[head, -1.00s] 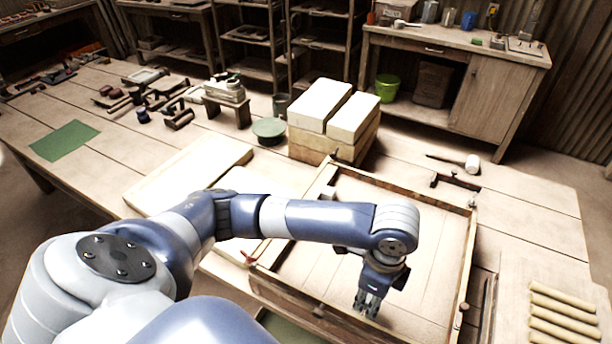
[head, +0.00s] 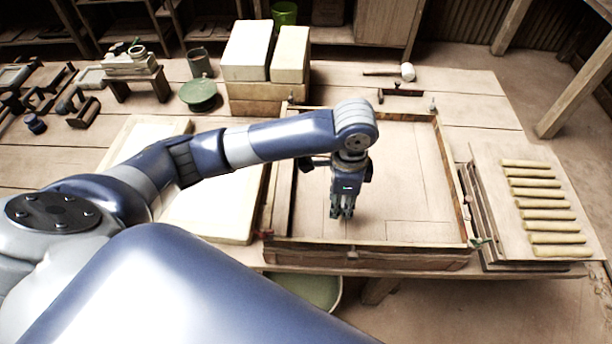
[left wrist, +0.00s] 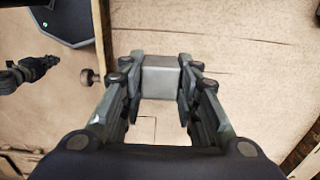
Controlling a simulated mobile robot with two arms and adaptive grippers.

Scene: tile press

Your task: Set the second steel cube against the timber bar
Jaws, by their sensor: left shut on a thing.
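My left gripper (head: 343,212) hangs over the inside of the low timber frame on the table. In the left wrist view it is shut on a grey steel cube (left wrist: 161,78), held between its fingertips. The cube does not show clearly in the head view. What looks like the timber bar (head: 287,190) runs along the inside of the frame's left side, apart from the gripper. The other steel cube cannot be made out now; my arm covers part of that side. A dark shape that may be my right gripper (left wrist: 35,72) shows at the wrist view's left.
The timber frame (head: 365,247) has knobs and raised walls. A pale board (head: 215,205) lies to its left. Stacked boards with yellow rolls (head: 535,210) stand to its right, and pale blocks (head: 247,50) stand behind. The frame's right half is clear.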

